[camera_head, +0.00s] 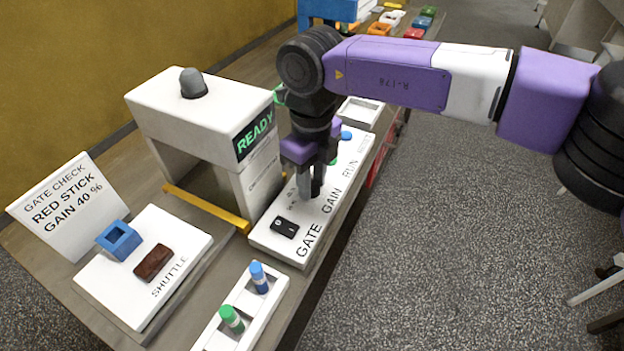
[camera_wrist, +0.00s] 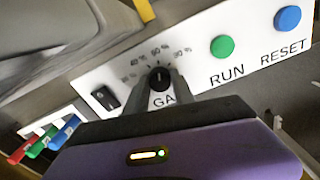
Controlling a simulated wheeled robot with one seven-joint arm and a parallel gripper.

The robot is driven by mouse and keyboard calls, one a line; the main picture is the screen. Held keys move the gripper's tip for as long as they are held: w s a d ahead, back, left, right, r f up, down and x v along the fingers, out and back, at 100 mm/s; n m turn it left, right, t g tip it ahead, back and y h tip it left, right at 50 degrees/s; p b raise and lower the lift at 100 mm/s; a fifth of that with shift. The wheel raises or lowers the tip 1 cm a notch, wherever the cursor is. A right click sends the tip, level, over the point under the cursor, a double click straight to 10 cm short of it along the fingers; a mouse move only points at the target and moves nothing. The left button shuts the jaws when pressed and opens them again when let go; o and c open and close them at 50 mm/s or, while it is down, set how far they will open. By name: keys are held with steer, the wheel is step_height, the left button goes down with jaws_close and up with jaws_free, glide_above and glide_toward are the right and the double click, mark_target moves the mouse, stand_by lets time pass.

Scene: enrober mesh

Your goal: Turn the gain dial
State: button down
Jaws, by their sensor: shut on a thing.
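The gain dial (camera_wrist: 159,77) is a round black knob on the white control panel (camera_wrist: 200,66), with small percent marks around it that are too blurred to read. Its light pointer line points roughly upward in the wrist view. My gripper (camera_wrist: 158,86) is shut on the dial, with one finger on each side of it. In the head view my gripper (camera_head: 312,190) reaches down onto the panel (camera_head: 290,246) by the GAIN label, and its fingers mostly hide the dial. A sign (camera_head: 70,206) reads "GATE CHECK, RED STICK, GAIN 40 %".
A black gate switch (camera_head: 285,227) is left of the dial; green RUN (camera_wrist: 222,46) and blue RESET (camera_wrist: 287,18) buttons are right. A white machine (camera_head: 205,125) showing READY stands behind. The shuttle plate (camera_head: 185,235) and a stick tray (camera_head: 245,300) are in front.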

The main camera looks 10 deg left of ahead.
steer(key=c, duration=1.1)
jaws_free()
steer(key=shift+o, duration=0.2)
step_height(320, 180, up, 8)
steer(key=shift+f, duration=0.1)
